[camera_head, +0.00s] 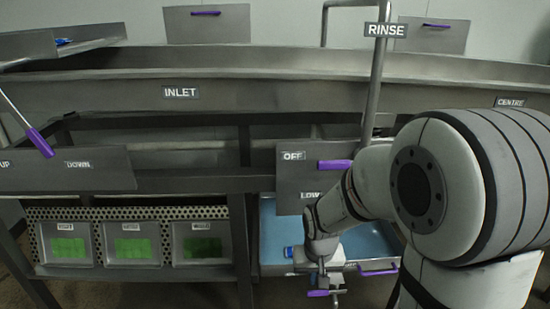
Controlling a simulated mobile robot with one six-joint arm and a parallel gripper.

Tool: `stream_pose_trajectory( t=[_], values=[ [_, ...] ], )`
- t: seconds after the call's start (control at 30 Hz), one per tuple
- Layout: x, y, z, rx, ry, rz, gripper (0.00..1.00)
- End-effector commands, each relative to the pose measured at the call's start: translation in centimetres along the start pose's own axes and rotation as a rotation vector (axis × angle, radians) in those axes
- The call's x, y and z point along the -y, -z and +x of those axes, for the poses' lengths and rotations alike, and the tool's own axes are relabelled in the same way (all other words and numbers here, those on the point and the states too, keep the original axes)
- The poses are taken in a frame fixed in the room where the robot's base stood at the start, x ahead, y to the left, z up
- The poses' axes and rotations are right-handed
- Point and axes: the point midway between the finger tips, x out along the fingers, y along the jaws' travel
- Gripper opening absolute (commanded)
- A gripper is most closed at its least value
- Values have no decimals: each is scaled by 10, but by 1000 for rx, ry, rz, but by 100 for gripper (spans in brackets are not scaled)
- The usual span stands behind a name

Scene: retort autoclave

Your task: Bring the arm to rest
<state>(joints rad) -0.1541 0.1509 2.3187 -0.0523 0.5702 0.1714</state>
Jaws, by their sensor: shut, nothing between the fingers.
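My arm reaches in from the right, bent over the front of the steel bench, with its wrist low in front of a blue-lined open drawer (275,235). My gripper (322,285) hangs down below the wrist at the drawer's front and is shut and empty. It is small in the picture, and I cannot tell whether it touches the drawer front. A small purple piece shows beside its tip. My arm hides part of the drawer and of the panel behind it.
A panel marked OFF (295,180) with a purple lever (334,164) stands close behind my forearm. A steel RINSE pipe (376,80) rises behind it. The INLET trough (110,95) runs across. At left are a purple-handled lever (40,143) and bins with green contents (132,248).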

Motion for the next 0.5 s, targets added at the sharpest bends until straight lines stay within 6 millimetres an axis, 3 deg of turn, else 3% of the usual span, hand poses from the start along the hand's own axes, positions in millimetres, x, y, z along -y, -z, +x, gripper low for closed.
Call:
stream_pose_trajectory(
  t=[0.03, 0.2, 0.4, 0.5],
  values=[
    [-8, -4, -44, -21, 2, 8, 0],
    [-28, -33, -132, -56, 4, 16, 0],
    [-45, -73, -214, -94, 7, 23, 0],
    [-50, -90, -238, -106, 8, 24, 0]
  ],
)
